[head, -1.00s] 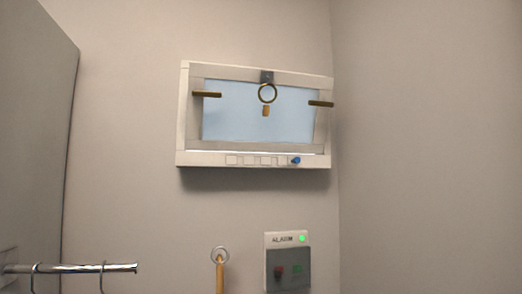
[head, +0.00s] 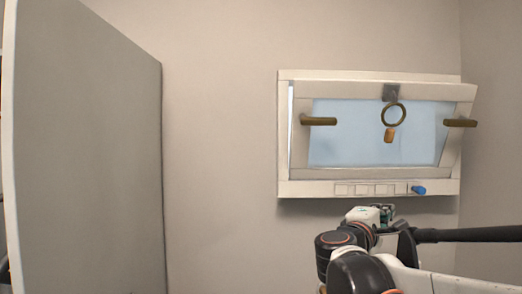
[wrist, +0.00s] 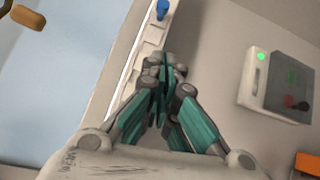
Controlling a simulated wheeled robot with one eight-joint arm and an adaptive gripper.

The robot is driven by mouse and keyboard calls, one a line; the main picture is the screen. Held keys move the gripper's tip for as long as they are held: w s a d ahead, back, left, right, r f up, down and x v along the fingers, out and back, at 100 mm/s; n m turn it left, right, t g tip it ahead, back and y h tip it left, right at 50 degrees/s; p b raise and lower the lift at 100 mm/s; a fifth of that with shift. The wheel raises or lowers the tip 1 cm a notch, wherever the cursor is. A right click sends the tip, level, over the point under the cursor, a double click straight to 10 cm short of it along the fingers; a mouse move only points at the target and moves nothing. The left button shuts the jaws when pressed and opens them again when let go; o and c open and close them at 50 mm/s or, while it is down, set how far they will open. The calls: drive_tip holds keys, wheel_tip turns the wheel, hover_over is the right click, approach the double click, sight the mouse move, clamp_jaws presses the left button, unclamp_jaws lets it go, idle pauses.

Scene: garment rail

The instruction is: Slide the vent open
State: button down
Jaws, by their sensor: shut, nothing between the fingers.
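The vent window (head: 375,132) sits in a pale frame high on the wall. Its sash stands askew to the frame, with a narrow gap down the left side. A brass ring (head: 393,115) and a small orange tag (head: 389,135) hang at its top, and brass handles stick out at its left (head: 318,121) and right (head: 461,123). A blue knob (head: 418,190) is on the lower rail beside several square pads (head: 365,190). My gripper (wrist: 165,72) is shut and empty, below the rail in the head view; the blue knob (wrist: 162,10) is beyond its fingertips in the wrist view.
A tall grey panel (head: 85,150) stands at the left. An alarm box (wrist: 280,85) with a green light is on the wall to the right in the wrist view. An orange object (wrist: 307,164) shows at the lower right there. The wall between panel and vent is clear.

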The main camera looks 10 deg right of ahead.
drive_tip(key=p+x, duration=0.1)
drive_tip(key=x, duration=0.3)
drive_tip(key=s+d+p+x, duration=0.1)
drive_tip(key=x, duration=0.3)
drive_tip(key=s+p+x, duration=0.1)
drive_tip(key=x, duration=0.4)
drive_tip(key=shift+s+d+r, duration=0.15)
drive_tip(key=shift+d+r, duration=0.1)
drive_tip(key=shift+r, duration=0.1)
drive_tip(key=shift+s, duration=0.1)
drive_tip(key=d, duration=0.1)
drive_tip(key=s+d, duration=0.1)
drive_tip(key=d, duration=0.1)
drive_tip(key=shift+d, duration=0.25)
